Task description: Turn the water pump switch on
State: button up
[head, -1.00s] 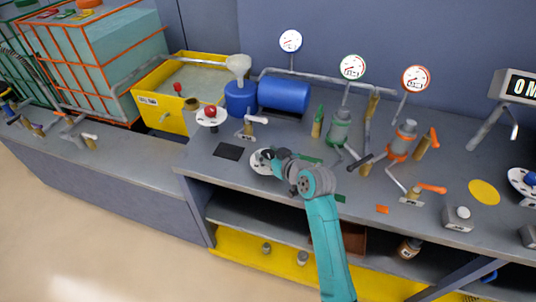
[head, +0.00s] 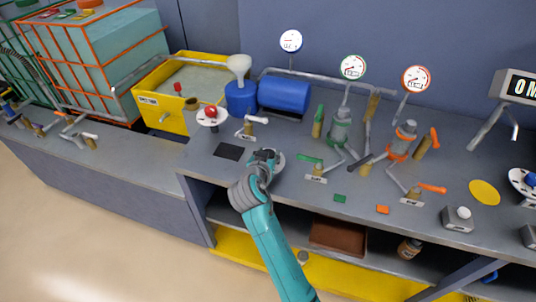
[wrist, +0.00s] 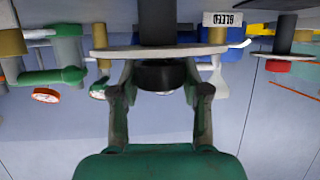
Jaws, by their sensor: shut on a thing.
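A white round switch plate (head: 280,165) with a dark knob sits on the grey bench near its front edge. No readable label marks it as the water pump switch. My gripper (head: 263,157) is over this plate in the head view and covers most of its knob. In the wrist view my gripper (wrist: 160,82) is shut on the dark knob (wrist: 162,76), one finger on each side. The white plate (wrist: 150,52) shows just beyond the fingers there. A similar white plate with a red knob (head: 211,112) stands farther back and left.
A valve with a white lever (head: 257,119) and a blue tank (head: 283,95) stand behind my gripper. A green-handled valve (head: 315,168) is close on its right. A flat black square (head: 228,151) lies left, with clear bench around it.

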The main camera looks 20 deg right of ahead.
jog(key=m+g+h, duration=0.4)
jog(key=m, duration=0.1)
jog(key=shift+m+g+h, duration=0.3)
jog(key=shift+m+g, duration=0.1)
jog(key=shift+g, duration=0.3)
jog(key=shift+f, duration=0.1)
jog(key=o, duration=1.2)
jog(key=shift+c, duration=0.2)
jog(key=v, duration=1.2)
jog(key=shift+f, duration=0.15)
jog(key=shift+a, duration=0.15)
